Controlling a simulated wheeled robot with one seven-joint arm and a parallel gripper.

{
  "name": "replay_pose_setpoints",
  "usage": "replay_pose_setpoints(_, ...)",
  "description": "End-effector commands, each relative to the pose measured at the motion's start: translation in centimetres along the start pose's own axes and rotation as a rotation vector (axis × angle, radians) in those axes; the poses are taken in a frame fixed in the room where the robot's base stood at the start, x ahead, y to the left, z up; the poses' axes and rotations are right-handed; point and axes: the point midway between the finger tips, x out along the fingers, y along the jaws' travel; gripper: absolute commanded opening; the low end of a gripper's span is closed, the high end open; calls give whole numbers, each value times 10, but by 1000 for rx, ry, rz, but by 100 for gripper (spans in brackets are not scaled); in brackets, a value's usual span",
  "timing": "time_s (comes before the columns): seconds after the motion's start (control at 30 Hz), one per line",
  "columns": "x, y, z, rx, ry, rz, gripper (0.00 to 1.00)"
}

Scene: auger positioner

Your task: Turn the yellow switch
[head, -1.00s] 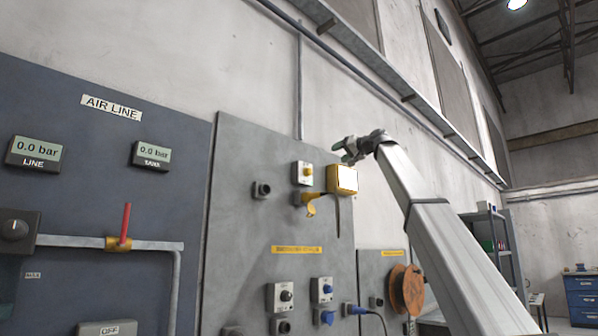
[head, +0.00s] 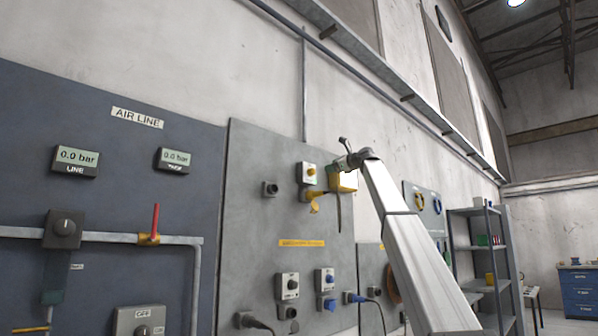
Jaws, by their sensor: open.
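The yellow switch (head: 311,172) is a small yellow knob on a white plate high on the grey panel. A yellow socket with a hanging yellow cap (head: 314,197) is just below it. My gripper (head: 344,149) is open and appears to the right of the switch and a little higher in the picture. It overlaps the top of a yellow box (head: 346,184) beside the switch. I cannot tell its distance from the panel. I see nothing between the fingers.
The air line panel with a red lever (head: 154,222) is at left. A shelf rack (head: 480,250) stands at right.

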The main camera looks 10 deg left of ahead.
Motion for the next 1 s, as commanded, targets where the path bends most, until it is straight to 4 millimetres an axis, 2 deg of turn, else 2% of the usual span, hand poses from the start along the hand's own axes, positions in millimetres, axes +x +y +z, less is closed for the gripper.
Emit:
replay_pose_setpoints(0.13,-5,-10,-9,110,4,-8,61)
replay_pose_setpoints(0.37,4,-11,-10,133,5,-9,61)
replay_pose_setpoints(0.57,29,-12,-10,132,4,-8,61)
replay_pose_setpoints(0.9,88,-13,-10,131,4,-8,61)
replay_pose_setpoints(1.0,98,-13,-11,131,4,-9,61)
